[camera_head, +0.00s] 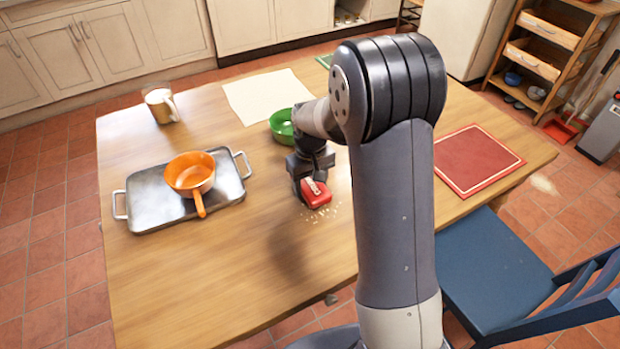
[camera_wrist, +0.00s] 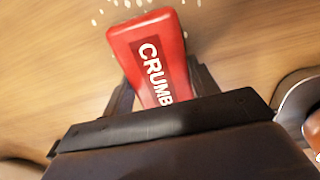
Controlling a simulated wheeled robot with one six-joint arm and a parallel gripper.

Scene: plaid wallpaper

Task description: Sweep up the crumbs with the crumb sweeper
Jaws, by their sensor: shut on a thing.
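The red crumb sweeper (camera_head: 317,197) is at the middle of the wooden table, low at the tabletop; I cannot tell whether it touches. In the wrist view the red sweeper (camera_wrist: 150,45) carries a label reading "CRUMB", cut off by my gripper. My gripper (camera_head: 310,186) is shut on the sweeper, and its fingers (camera_wrist: 160,85) lie on either side of it. Pale crumbs (camera_head: 334,214) lie scattered on the wood just beside and in front of the sweeper. They also show beyond its far end in the wrist view (camera_wrist: 117,5).
A metal tray (camera_head: 150,211) holds an orange pan (camera_head: 190,172) to the left. A mug (camera_head: 160,105), a cream cloth (camera_head: 262,95) and a green bowl (camera_head: 281,126) stand farther back. A red board (camera_head: 476,160) lies right, behind my arm. The table's front left is clear.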

